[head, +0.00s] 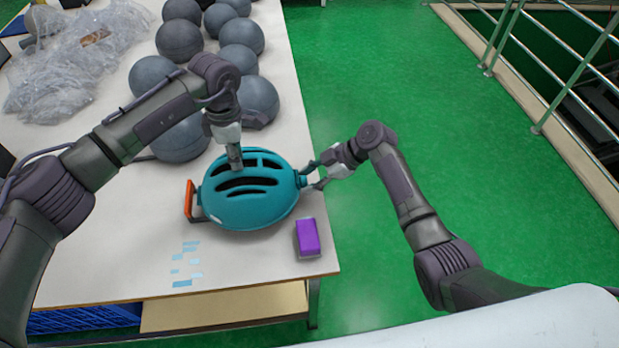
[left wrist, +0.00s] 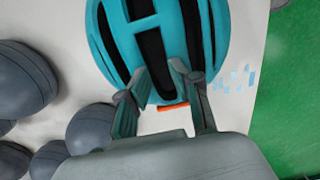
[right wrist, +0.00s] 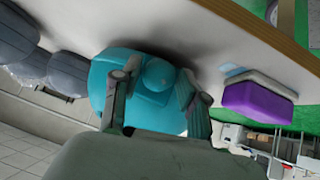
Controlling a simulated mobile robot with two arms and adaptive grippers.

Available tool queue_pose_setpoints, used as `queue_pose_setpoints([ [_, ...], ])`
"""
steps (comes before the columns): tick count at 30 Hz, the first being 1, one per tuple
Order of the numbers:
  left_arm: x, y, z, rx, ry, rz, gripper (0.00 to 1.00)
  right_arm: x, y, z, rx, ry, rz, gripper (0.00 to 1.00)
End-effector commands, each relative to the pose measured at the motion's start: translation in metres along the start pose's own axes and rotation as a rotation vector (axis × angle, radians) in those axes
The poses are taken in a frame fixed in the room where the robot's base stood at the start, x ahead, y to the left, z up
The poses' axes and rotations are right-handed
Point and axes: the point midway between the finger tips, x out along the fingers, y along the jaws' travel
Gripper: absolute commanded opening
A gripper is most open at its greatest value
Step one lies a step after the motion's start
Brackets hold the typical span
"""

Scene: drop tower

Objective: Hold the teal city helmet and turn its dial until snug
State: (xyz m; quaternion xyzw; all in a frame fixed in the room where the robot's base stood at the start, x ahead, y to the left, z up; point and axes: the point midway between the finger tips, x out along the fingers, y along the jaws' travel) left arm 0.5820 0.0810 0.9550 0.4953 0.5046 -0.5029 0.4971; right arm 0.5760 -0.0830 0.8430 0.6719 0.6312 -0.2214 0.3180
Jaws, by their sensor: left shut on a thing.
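The teal helmet (head: 262,212) with dark vents sits on the white table near its right edge. My left gripper (head: 235,158) is above it, shut on the ribs at its top; the left wrist view shows the fingers on a teal rib (left wrist: 160,60) between dark slots. A small round teal dial (right wrist: 158,74) sticks out from the helmet's right end. My right gripper (head: 313,175) is at that end from the right, its fingers apart on either side of the dial. I cannot tell whether they touch it.
An orange piece (head: 189,200) stands at the helmet's left end. A purple block (head: 307,237) with a grey base lies near the table's front right corner. Light blue scraps (head: 186,264) lie in front. Several grey balls (head: 180,40) and clear plastic wrap (head: 70,70) fill the back.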

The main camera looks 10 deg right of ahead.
Motion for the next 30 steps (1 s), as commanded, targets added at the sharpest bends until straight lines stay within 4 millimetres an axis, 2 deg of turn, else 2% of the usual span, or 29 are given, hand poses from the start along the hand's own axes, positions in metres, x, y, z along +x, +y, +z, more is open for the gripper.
queue_pose_setpoints([
  [1,0.0068,-0.0031,-0.0015,0.0,0.007,-0.012,0.23,0.0004,-0.0001,0.0007,0.0,0.0,0.0,0.3],
  [6,0.0068,-0.003,-0.0016,-0.001,0.007,-0.011,0.23,0.0004,-0.0005,0.0008,0.0,0.0,-0.001,0.01],
  [7,0.0068,-0.003,-0.0016,-0.001,0.007,-0.011,0.23,0.0005,-0.0005,0.0008,0.0,0.0,-0.001,0.0],
  [17,0.0069,-0.0028,-0.0018,-0.002,0.007,-0.011,0.23,0.0009,0.0005,0.0013,0.047,-0.001,-0.051,0.0],
  [30,0.0069,-0.0027,-0.0019,-0.002,0.007,-0.011,0.23,0.0017,0.0033,0.0021,0.248,-0.002,-0.252,0.0],
])
